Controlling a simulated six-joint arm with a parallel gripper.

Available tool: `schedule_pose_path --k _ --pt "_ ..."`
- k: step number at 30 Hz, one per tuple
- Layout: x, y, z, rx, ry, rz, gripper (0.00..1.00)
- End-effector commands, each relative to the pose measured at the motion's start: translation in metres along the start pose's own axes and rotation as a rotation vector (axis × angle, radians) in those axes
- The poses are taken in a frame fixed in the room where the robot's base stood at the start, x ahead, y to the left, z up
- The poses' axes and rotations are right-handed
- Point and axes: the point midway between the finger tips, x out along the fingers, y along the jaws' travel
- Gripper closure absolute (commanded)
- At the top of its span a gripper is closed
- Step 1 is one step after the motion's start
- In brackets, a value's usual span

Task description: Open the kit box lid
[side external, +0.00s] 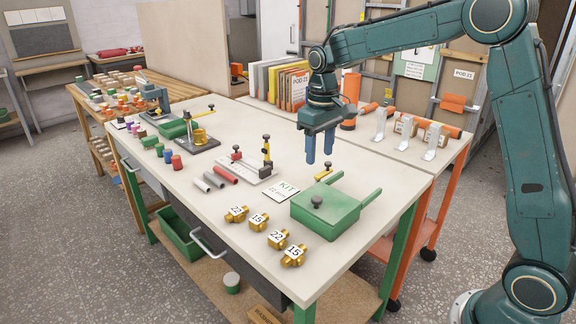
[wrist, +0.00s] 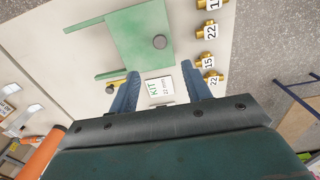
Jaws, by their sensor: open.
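The kit box is a green square box with a flat green lid (side external: 325,210) and a dark round knob (side external: 316,201) on top. The lid lies flat on the box, and two green bars stick out at its back and right. The lid also shows in the wrist view (wrist: 137,37), with its knob (wrist: 160,41) near one edge. A white KIT card (side external: 287,192) lies left of the box. My gripper (side external: 320,162) is open and empty, pointing down above the table behind the box, apart from it. In the wrist view its blue fingers (wrist: 163,92) frame the card.
Several brass fittings with number tags (side external: 276,238) stand along the front edge, near the box. Red and grey cylinders (side external: 222,175) and a white plate with black-and-yellow clamps (side external: 252,173) lie to the left. Orange cylinders and white brackets (side external: 380,124) stand behind.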

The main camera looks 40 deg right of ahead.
Motion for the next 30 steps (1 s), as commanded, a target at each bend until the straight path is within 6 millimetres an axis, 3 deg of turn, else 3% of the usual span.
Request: schedule_pose_path --k 21,30 --pt "0.102 0.0 0.001 0.0 -0.003 0.0 0.52" --pt "0.123 0.0 0.001 0.0 -0.001 0.0 0.52"
